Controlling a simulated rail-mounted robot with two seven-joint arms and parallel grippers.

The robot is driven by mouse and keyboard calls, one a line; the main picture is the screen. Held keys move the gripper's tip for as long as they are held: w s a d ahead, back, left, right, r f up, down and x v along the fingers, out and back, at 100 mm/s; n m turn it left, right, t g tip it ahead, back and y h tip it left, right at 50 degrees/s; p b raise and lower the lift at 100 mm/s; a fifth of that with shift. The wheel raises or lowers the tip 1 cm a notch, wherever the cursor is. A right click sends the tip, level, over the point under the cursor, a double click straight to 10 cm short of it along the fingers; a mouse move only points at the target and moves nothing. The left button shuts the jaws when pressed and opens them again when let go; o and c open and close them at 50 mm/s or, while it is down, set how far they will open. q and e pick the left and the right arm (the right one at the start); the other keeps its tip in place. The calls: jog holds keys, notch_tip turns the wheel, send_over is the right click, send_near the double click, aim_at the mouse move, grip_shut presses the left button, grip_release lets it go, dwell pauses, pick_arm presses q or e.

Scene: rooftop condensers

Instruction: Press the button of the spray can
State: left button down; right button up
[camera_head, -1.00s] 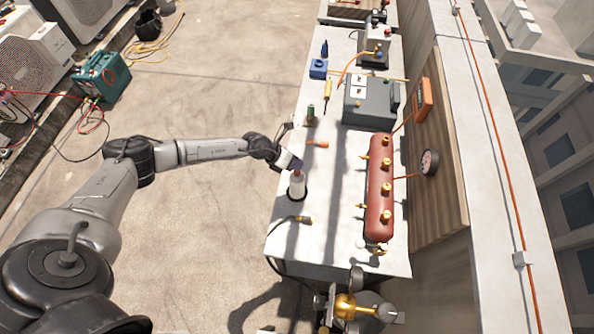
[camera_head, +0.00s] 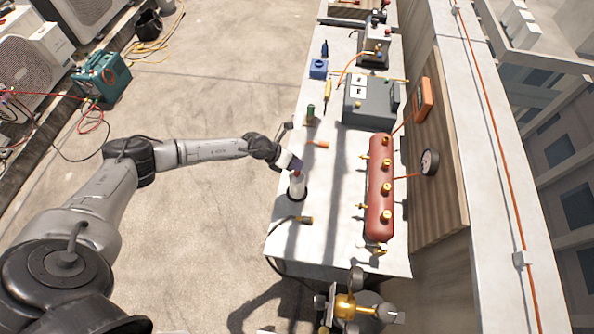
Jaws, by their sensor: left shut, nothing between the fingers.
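The spray can (camera_head: 297,187) is a white cylinder with a dark base. It stands upright near the left edge of the white bench. My left gripper (camera_head: 296,171) is shut and empty, at the top of the can. It hides the button, so I cannot tell whether the fingertips touch it.
On the bench (camera_head: 335,255), a red tank (camera_head: 379,185) with brass valves stands right of the can. A brass fitting (camera_head: 304,219) lies in front and an orange-handled tool (camera_head: 317,143) behind. A grey box (camera_head: 368,100) stands farther back.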

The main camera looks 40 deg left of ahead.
pick_arm(q)
jog(key=shift+f, duration=0.15)
jog(key=shift+f, duration=0.25)
dwell(0.5)
jog(key=shift+f+b, duration=0.5)
jog(key=shift+b, duration=0.05)
dwell(0.4)
dwell(0.4)
jog(key=shift+r+p, duration=0.35)
jog(key=shift+p, duration=0.1)
jog(key=shift+r+p, duration=0.55)
jog(key=shift+p, duration=0.05)
